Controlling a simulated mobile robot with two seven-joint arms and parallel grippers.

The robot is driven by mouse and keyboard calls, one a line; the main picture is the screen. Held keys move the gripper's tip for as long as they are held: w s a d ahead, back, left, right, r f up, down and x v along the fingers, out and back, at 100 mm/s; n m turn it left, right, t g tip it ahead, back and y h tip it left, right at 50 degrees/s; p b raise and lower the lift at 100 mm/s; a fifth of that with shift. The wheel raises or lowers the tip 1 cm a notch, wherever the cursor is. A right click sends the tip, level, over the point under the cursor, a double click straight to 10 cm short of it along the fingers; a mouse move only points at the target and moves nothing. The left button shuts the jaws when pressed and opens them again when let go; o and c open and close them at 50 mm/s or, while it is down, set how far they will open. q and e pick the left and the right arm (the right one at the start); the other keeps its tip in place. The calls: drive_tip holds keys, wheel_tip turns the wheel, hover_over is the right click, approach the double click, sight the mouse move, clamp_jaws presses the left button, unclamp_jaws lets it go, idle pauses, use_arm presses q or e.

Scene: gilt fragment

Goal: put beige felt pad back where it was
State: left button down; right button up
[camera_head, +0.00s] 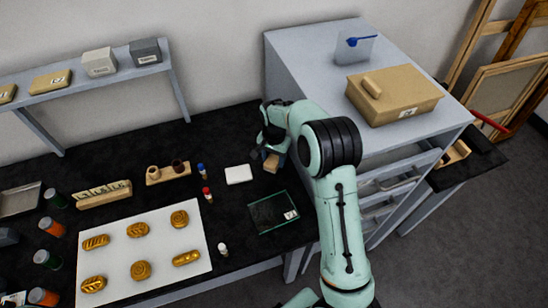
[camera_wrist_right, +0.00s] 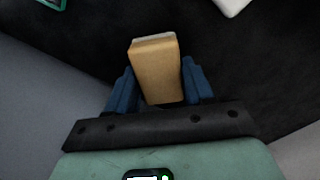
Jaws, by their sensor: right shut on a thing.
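The beige felt pad (camera_head: 271,162), a tan block with a pale strip along one end, is between the fingers of my right gripper (camera_head: 274,155). In the right wrist view the pad (camera_wrist_right: 157,70) stands out between the two blue fingers of that gripper (camera_wrist_right: 158,88), which is shut on it. The gripper is over the black tabletop, beside the grey cabinet. I cannot tell whether the pad touches the tabletop. My left gripper is not in view.
A white square pad (camera_head: 238,174) and a green-edged glass sheet (camera_head: 265,214) lie left of and in front of the gripper. Small bottles (camera_head: 207,194) stand further left. The grey cabinet (camera_head: 300,85) blocks the right. Black tabletop (camera_head: 235,140) behind the white pad is clear.

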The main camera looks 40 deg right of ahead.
sight(274, 158)
drive_tip(key=shift+f, duration=0.15)
drive_tip(key=o, duration=0.9)
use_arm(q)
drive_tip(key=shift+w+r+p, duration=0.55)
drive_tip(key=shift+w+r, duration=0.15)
use_arm(e)
wheel_tip(274, 158, up, 12)
drive_tip(key=shift+r, duration=0.25)
